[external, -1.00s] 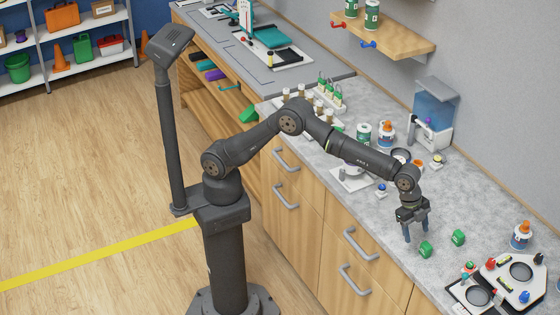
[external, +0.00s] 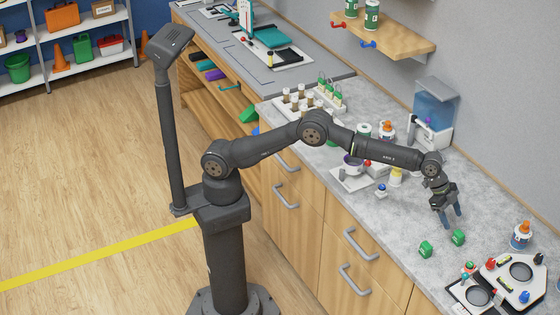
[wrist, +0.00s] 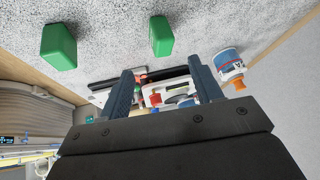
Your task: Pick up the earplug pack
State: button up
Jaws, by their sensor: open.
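Two small green packs stand apart on the grey counter, one at the left (external: 425,249) and one at the right (external: 458,237). They look alike; I cannot read a label that marks either as the earplug pack. My gripper (external: 452,218) is open and empty above the counter, just behind the right pack and apart from both. In the wrist view, one green pack (wrist: 58,46) is left of the fingers and the other green pack (wrist: 161,35) lies beyond the gap between the fingertips (wrist: 160,68).
A white tray (external: 497,263) with round openings and small coloured items lies at the counter's front right. A blue-and-white dispenser (external: 433,115) stands behind my arm. The counter around the green packs is clear.

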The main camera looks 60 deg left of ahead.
aim_at(458, 233)
jog(key=shift+x, duration=3.55)
jog(key=shift+w, duration=0.15)
jog(key=c, duration=1.2)
